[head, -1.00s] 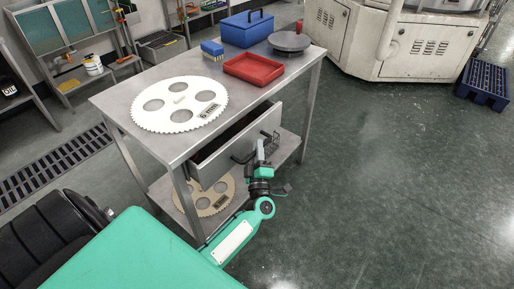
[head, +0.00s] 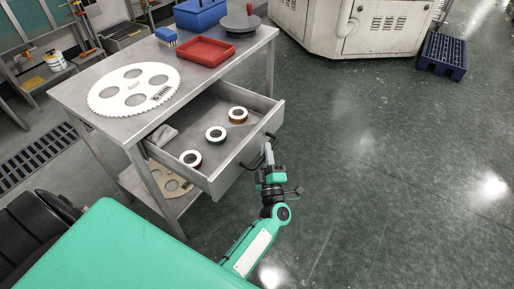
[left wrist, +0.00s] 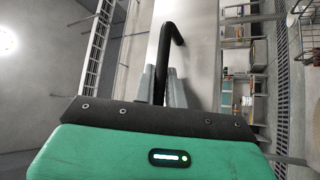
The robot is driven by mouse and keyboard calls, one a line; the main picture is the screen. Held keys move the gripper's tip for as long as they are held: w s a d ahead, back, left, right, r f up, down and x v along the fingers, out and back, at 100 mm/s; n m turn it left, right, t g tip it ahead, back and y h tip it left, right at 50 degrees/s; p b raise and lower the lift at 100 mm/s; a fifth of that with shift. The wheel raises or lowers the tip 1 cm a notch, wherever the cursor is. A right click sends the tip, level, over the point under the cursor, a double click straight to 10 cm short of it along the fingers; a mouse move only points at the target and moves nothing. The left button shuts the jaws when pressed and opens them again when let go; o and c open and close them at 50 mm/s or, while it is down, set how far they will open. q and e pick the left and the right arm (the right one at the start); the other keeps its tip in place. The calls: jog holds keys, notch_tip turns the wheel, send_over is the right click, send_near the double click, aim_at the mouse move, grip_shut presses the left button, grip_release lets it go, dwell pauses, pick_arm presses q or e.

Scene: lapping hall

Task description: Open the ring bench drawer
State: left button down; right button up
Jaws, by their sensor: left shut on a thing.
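The ring bench drawer (head: 226,171) stands well out from under the bench top (head: 75,90). Three rings with white faces lie in a row inside it: a near ring (head: 190,158), a middle ring (head: 216,134) and a far ring (head: 238,114). My left gripper (head: 268,155) is at the drawer front, shut on its dark handle. In the left wrist view the black handle (left wrist: 165,60) runs between the two grey fingers. My right gripper is not in view.
A white toothed disc (head: 134,92), a red tray (head: 195,51), a blue box (head: 200,12) and a blue brush (head: 166,36) are on the bench top. A second disc (head: 170,182) is on the lower shelf. The green floor to the right is clear up to a dark blue pallet (head: 442,54).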

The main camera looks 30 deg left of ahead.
pick_arm(q)
jog(key=shift+d+f, duration=0.1)
jog(key=shift+d, duration=0.3)
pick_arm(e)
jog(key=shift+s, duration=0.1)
pick_arm(q)
jog(key=c, duration=1.5)
grip_release()
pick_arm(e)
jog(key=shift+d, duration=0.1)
pick_arm(q)
jog(key=shift+o, duration=0.2)
